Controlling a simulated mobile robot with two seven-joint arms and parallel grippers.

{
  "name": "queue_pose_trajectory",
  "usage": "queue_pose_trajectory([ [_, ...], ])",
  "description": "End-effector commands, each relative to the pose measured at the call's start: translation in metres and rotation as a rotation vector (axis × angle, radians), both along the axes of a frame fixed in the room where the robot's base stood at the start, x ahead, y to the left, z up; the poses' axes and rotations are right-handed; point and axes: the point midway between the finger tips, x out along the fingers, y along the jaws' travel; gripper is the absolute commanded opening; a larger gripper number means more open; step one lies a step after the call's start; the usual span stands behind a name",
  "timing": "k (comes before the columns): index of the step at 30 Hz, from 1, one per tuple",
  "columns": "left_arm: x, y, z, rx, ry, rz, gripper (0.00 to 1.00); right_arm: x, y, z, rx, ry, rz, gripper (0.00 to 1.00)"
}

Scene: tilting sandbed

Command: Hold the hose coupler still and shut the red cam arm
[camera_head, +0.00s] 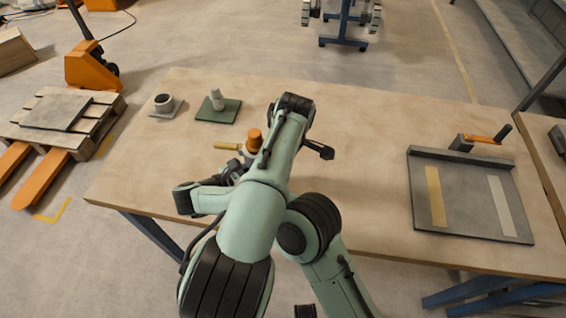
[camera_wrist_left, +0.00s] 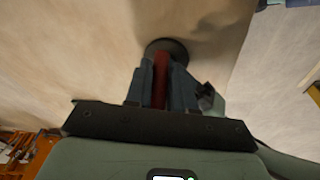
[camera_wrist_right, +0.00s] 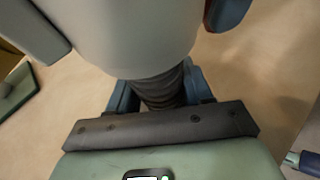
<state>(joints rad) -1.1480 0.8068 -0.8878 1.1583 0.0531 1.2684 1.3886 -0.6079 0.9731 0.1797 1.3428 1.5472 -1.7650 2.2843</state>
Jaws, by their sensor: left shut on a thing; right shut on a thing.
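In the left wrist view, my left gripper (camera_wrist_left: 160,82) is shut on the red cam arm (camera_wrist_left: 160,78), a narrow red bar between its fingers. A dark round part (camera_wrist_left: 166,47) shows just beyond the fingertips. In the right wrist view, my right gripper (camera_wrist_right: 160,92) is shut on a dark ribbed cylinder (camera_wrist_right: 162,90), which looks like part of the hose coupler. A large pale body (camera_wrist_right: 130,35) covers its far end; I cannot tell if it is mine. In the head view, my arms hide both grips, and how far the cam arm is turned cannot be seen.
On the wooden table (camera_head: 370,120), an orange piece (camera_head: 254,141) and a brass-coloured rod (camera_head: 227,146) show beside my arms. A grey tray (camera_head: 465,208) lies right.

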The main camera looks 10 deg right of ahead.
Motion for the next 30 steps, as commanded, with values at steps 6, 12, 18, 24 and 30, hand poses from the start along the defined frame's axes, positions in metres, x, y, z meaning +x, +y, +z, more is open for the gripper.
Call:
queue_pose_trajectory([
  [6,0.001,0.001,-0.001,0.031,-0.015,0.0,0.0,0.0,0.0,0.0,-0.002,0.001,-0.001,0.03],
  [12,0.001,0.001,-0.001,0.03,-0.014,0.001,0.43,0.0,0.0,0.0,-0.002,0.001,-0.001,0.03],
  [18,0.001,0.001,-0.001,0.03,-0.014,0.001,0.45,0.0,0.0,0.0,-0.002,0.001,-0.001,0.03],
  [24,0.0,0.0,0.005,0.029,-0.015,-0.001,0.45,0.0,0.0,0.0,-0.002,0.001,-0.001,0.03],
  [30,-0.006,-0.005,0.039,0.027,-0.019,-0.001,0.45,0.0,0.0,0.0,-0.002,0.001,-0.001,0.03],
])
